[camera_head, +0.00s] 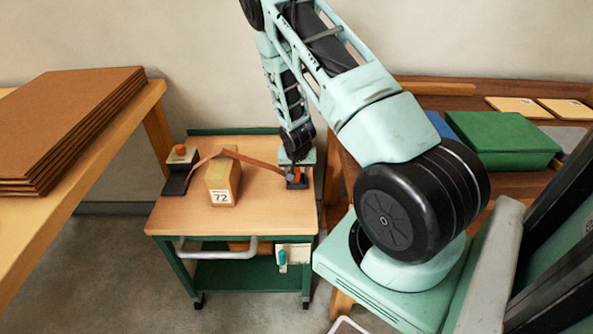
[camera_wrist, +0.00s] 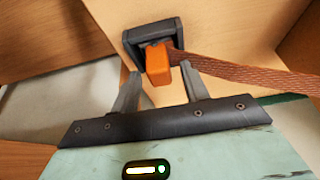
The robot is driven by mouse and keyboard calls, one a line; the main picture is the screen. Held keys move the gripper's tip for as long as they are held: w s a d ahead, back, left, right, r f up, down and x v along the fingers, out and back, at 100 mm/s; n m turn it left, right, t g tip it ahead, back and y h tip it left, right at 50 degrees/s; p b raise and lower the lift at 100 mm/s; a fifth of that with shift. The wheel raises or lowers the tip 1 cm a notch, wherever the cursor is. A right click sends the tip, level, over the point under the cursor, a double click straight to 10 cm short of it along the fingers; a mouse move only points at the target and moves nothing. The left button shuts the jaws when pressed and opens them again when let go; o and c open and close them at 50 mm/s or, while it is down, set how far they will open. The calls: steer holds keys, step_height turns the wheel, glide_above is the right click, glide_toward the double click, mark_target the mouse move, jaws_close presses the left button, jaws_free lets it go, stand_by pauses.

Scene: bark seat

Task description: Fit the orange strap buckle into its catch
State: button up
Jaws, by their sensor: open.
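The orange buckle (camera_wrist: 158,65) is at the mouth of the dark catch (camera_wrist: 130,38) in the wrist view. Its far end overlaps the catch's opening; I cannot tell how deep it sits. The brown woven strap (camera_wrist: 240,74) runs off to the right from the buckle. My gripper (camera_wrist: 160,71) is open, with one finger on each side of the buckle. In the head view my gripper (camera_head: 296,165) is low over the right side of the cart top, with the orange buckle (camera_head: 297,175) just below. The strap (camera_head: 250,159) passes over a box marked 72 (camera_head: 222,185).
The box stands mid-cart. A dark anchor with an orange knob (camera_head: 180,151) stands at the cart's left. The cart top (camera_head: 265,215) is clear at its front. A table with stacked brown boards (camera_head: 70,120) is at left; a bench with a green case (camera_head: 500,140) is at right.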

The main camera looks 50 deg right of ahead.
steer(key=v, duration=1.1)
steer(key=s+a+r+n+y, duration=0.15)
steer(key=a+r+n, duration=0.3)
steer(key=a, duration=0.85)
steer(key=a+r+n+y, duration=0.25)
steer(key=a+r, duration=0.35)
steer(key=a, duration=0.8)
steer(key=s+a+r+n+g, duration=0.1)
steer(key=s+a+r+n, duration=0.3)
steer(key=s+a, duration=0.3)
steer(key=s+a+r+n+g, duration=0.1)
steer(key=s+a+r+n, duration=0.3)
steer(key=s, duration=0.7)
steer(key=a+n, duration=0.2)
steer(key=shift+s+a+r+n+g, duration=0.15)
steer(key=shift+s+a+n+g, duration=0.15)
steer(key=shift+a+g, duration=0.1)
steer(key=shift+p, duration=0.3)
step_height(320, 180, up, 6)
steer(key=p, duration=0.6)
steer(key=shift+r, duration=0.15)
